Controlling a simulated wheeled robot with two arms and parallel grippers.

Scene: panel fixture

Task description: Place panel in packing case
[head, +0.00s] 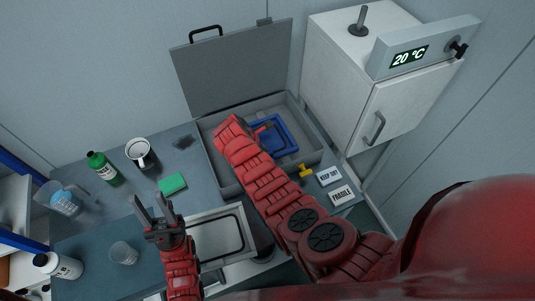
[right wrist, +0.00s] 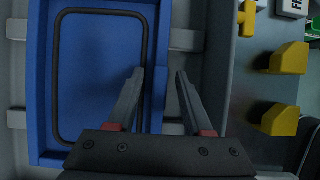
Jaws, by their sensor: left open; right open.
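The blue panel (head: 285,143) with a black rounded seal line lies inside the open grey packing case (head: 313,158). In the right wrist view the panel (right wrist: 100,75) fills the left half, resting among pale grey blocks. My right gripper (right wrist: 160,75) is open at the panel's right edge, with one finger over the panel side and the other over the gap beside it. Contact cannot be told. In the head view my right forearm hides part of the case. My left gripper (head: 153,212) is open and empty, pointing up over the bench, left of a pale frame (head: 215,235) with a black outline.
The case lid (head: 232,65) stands open at the back. A white cabinet (head: 385,90) stands to the right. A green bottle (head: 101,168), mug (head: 140,153), green sponge (head: 172,183) and glass (head: 124,253) stand on the bench. Yellow brackets (right wrist: 285,90) lie right of the case.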

